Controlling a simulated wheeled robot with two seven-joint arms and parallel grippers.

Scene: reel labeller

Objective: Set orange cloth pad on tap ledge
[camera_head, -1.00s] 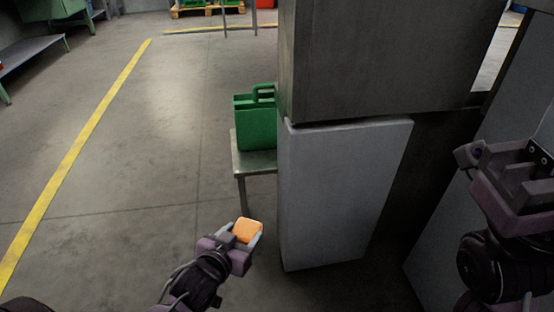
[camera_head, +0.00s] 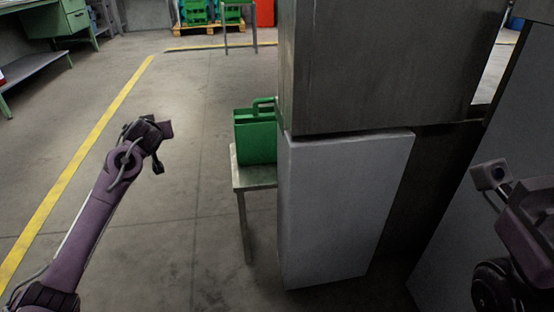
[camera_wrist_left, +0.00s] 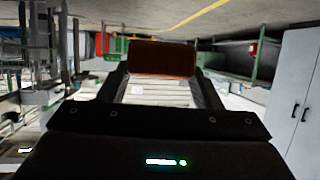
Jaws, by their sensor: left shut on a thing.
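The orange cloth pad (camera_wrist_left: 163,58) shows as a dark orange-brown block in the left wrist view. It is held between the fingers of my left gripper (camera_wrist_left: 163,76). In the head view my left gripper (camera_head: 150,135) is raised over open floor at the left, turned away from the camera, and the pad is hidden there. My right gripper (camera_head: 492,178) is at the right edge of the head view, partly cut off, and its opening is unclear. I cannot pick out a tap ledge in either view.
A green canister (camera_head: 255,144) stands on a small metal table (camera_head: 250,178) beside a tall grey cabinet (camera_head: 385,65) with a pale lower panel (camera_head: 340,205). The floor left of the table is open, crossed by a yellow line (camera_head: 95,135). A green bench stands far left.

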